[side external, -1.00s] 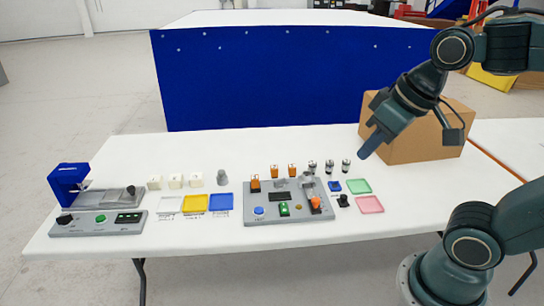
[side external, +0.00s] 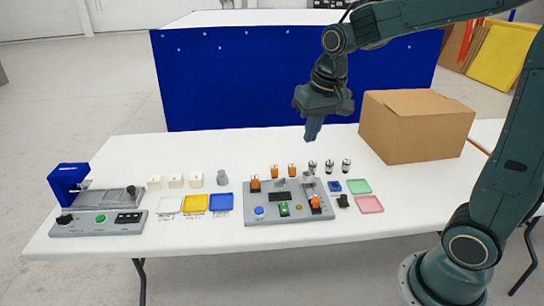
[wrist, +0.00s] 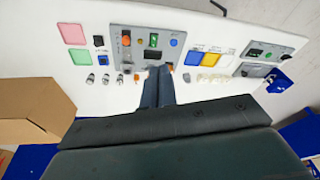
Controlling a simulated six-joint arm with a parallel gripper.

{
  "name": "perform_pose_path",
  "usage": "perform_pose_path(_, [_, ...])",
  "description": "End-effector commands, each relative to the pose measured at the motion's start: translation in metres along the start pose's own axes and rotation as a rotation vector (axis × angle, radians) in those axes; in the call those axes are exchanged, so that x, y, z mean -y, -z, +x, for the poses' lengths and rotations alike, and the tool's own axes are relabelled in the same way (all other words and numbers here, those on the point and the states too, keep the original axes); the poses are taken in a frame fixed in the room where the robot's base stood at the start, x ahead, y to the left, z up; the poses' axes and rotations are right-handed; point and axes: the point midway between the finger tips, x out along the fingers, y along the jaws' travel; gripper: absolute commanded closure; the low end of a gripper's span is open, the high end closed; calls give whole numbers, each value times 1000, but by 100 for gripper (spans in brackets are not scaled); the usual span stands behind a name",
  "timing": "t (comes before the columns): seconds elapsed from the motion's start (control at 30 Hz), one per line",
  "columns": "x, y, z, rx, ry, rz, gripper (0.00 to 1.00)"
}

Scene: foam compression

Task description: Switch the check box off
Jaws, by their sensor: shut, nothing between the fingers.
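A grey control box (side external: 262,214) lies right of the table's middle. It carries a green switch (side external: 284,209), a blue button (side external: 259,211), a dark display (side external: 280,197) and orange-topped parts. Which way the switch is set is too small to tell. The box also shows at the top of the wrist view (wrist: 121,52), with its green switch (wrist: 153,40) beyond my fingertips. My gripper (side external: 311,137) is shut and empty, pointing down in the air above the back of the table, behind and above the box. In the wrist view, my closed fingers (wrist: 158,72) hide part of the box's near edge.
A cardboard box (side external: 415,128) stands at the back right. A blue press with a grey panel (side external: 75,227) is at the left. Coloured trays (side external: 195,203), white cubes (side external: 176,181) and small metal cylinders (side external: 329,166) stand around the control box. The front table strip is clear.

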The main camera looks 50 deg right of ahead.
Motion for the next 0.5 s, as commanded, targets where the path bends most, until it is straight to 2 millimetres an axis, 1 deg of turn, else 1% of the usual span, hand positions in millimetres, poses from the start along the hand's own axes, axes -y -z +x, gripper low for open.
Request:
perform_pose_path(0.03, [0,7,8,13,-6,19,100])
perform_pose_path(0.1, [-1,16,17,26,-12,41,100])
perform_pose_path(0.27, [-3,35,39,58,-26,96,100])
perform_pose_path(0.5, [-8,60,78,103,-49,177,100])
